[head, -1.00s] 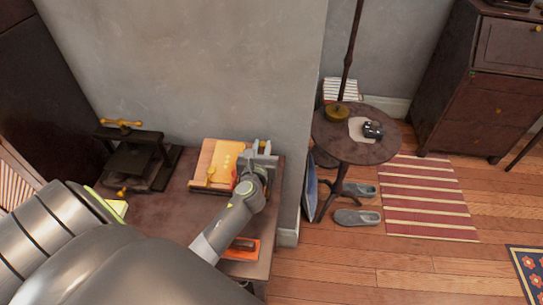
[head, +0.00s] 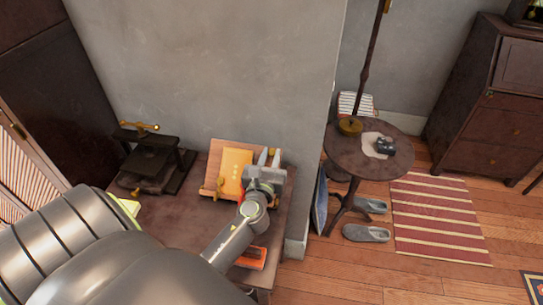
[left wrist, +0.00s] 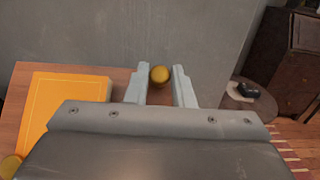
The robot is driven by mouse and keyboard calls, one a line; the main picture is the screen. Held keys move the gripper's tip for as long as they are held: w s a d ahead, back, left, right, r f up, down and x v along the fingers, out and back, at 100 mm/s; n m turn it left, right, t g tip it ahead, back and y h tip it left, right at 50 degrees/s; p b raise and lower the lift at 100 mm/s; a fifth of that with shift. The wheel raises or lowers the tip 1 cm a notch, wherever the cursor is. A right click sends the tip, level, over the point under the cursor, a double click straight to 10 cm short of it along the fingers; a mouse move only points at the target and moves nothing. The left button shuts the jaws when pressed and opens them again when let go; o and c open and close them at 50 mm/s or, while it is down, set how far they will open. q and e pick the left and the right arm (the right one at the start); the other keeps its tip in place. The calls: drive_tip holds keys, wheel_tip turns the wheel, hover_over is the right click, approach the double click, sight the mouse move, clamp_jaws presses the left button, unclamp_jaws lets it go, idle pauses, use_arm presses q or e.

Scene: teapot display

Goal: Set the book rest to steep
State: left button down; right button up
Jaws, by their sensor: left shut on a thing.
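The wooden book rest (head: 213,182) stands on the dark desk, with its board leaning back toward the wall. A yellow-orange book (head: 236,172) lies against it, also seen at left in the left wrist view (left wrist: 62,100). My left gripper (head: 268,158) is at the rest's right side, close to the board. In the left wrist view, a round brass knob (left wrist: 160,76) sits between the fingertips of the left gripper (left wrist: 160,88), which is shut on it. The gripper hides part of the rest's right side. My right gripper is not in view.
A dark press (head: 150,160) with a brass handle stands on the desk to the left. An orange-red item (head: 252,258) lies near the front right of the desk (head: 180,220). A wall is close behind. A round side table (head: 345,160) stands to the right.

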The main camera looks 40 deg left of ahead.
use_arm(q)
drive_tip(key=shift+p+v, duration=0.4)
drive_tip(key=shift+v, duration=1)
drive_tip(key=shift+s+r, duration=0.15)
drive_tip(key=c, duration=1.5)
unclamp_jaws()
drive_tip(key=shift+o, duration=1.1)
drive_tip(key=shift+r, duration=0.2)
